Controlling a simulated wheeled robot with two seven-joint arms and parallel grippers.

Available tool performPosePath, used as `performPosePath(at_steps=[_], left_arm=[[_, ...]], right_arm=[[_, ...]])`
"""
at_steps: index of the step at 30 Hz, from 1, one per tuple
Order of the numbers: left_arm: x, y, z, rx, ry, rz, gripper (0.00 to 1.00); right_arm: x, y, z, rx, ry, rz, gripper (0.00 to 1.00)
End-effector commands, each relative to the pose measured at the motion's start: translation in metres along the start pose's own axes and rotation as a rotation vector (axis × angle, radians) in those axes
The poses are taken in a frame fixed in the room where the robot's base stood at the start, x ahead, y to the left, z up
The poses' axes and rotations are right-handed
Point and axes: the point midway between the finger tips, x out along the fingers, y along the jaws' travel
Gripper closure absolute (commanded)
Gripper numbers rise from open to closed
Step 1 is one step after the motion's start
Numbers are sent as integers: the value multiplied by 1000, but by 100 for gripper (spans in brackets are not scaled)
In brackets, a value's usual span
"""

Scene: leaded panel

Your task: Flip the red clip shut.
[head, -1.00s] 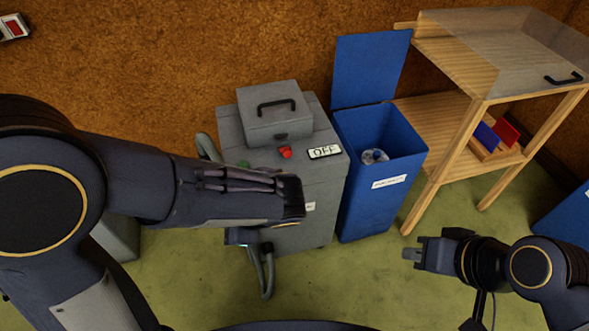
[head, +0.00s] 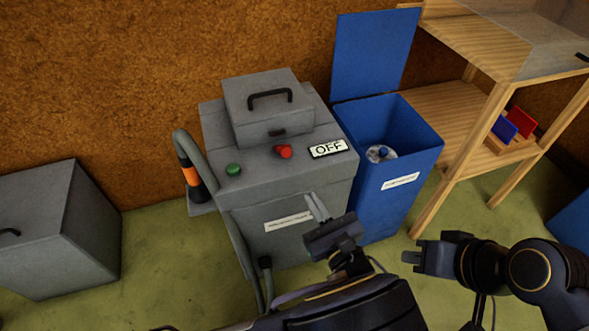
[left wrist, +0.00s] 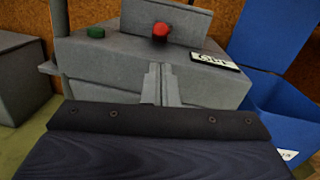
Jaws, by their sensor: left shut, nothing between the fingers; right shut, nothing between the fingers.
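A small red piece (head: 283,151), the only red part on the grey cabinet (head: 230,205), sits on its top in front of the lidded grey box (head: 268,112). It also shows in the left wrist view (left wrist: 160,31). Whether it is a clip, and whether it is open or shut, is too small to tell. My left gripper (head: 317,206) is shut and empty before the cabinet's front, lower in the picture than the red piece. Its fingers (left wrist: 161,84) point toward the cabinet in the left wrist view. My right gripper (head: 410,257) is shut and empty at the lower right.
A green button (head: 233,170) and an OFF sign (head: 327,149) flank the red piece. A grey hose (head: 215,180) runs along the cabinet's left side. An open blue bin (head: 412,150) stands close at right, before a wooden shelf (head: 458,180). Another grey box (head: 60,230) stands left.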

Motion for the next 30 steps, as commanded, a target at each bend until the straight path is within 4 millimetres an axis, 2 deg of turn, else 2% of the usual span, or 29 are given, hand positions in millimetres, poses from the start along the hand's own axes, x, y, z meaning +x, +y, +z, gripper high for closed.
performPosePath(at_steps=[5,15,21,30], left_arm=[[9,1,-1,-1,0,5,100],[68,2,-3,-3,1,7,100],[93,2,-2,-3,2,5,100],[101,1,0,-1,2,2,100]], right_arm=[[3,1,1,0,0,0,100],[16,8,8,0,0,0,100],[21,10,11,0,0,0,100],[22,10,11,0,0,0,100]])
